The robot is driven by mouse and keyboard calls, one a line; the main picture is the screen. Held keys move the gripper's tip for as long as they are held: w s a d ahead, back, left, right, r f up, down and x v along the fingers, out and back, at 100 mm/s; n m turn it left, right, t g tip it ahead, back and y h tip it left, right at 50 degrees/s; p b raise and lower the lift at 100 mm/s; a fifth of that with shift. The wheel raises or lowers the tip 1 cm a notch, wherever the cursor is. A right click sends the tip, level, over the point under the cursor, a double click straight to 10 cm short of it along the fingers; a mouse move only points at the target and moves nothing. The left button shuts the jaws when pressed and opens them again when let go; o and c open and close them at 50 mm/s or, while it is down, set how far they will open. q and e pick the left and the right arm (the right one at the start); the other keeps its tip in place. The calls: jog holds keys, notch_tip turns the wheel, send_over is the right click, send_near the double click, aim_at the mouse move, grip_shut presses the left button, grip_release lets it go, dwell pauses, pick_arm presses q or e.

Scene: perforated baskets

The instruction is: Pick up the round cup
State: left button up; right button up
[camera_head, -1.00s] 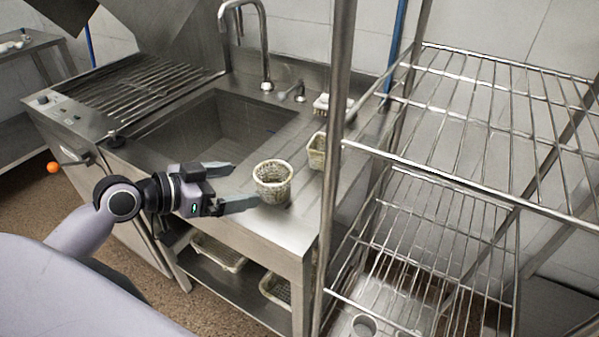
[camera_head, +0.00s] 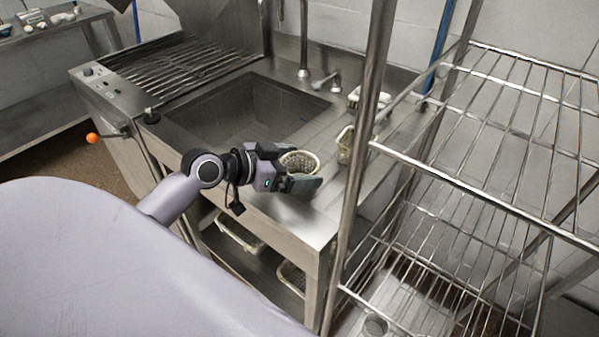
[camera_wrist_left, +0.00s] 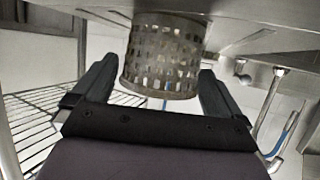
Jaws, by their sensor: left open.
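The round cup (camera_head: 300,160) is a pale perforated basket standing on the steel counter beside the sink. My left gripper (camera_head: 308,169) is open, with its fingers reaching in from the left around the cup, and the near finger hides the cup's lower part. In the left wrist view the cup (camera_wrist_left: 163,58) shows upside down between the two spread fingers of the gripper (camera_wrist_left: 158,80). A gap shows on the right side there; contact on the left side cannot be told. My right gripper is not in view.
A second perforated basket (camera_head: 345,145) stands on the counter to the right, close to the upright post (camera_head: 362,150) of a wire rack (camera_head: 480,205). The sink basin (camera_head: 245,112) lies behind my gripper. More baskets (camera_head: 240,236) sit on the shelf below.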

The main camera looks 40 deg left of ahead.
pick_arm(q)
jog(key=shift+w+d+f, duration=0.15)
jog(key=shift+w+d, duration=0.05)
jog(key=shift+w, duration=0.15)
jog(key=c, duration=0.8)
jog(key=shift+c, duration=0.2)
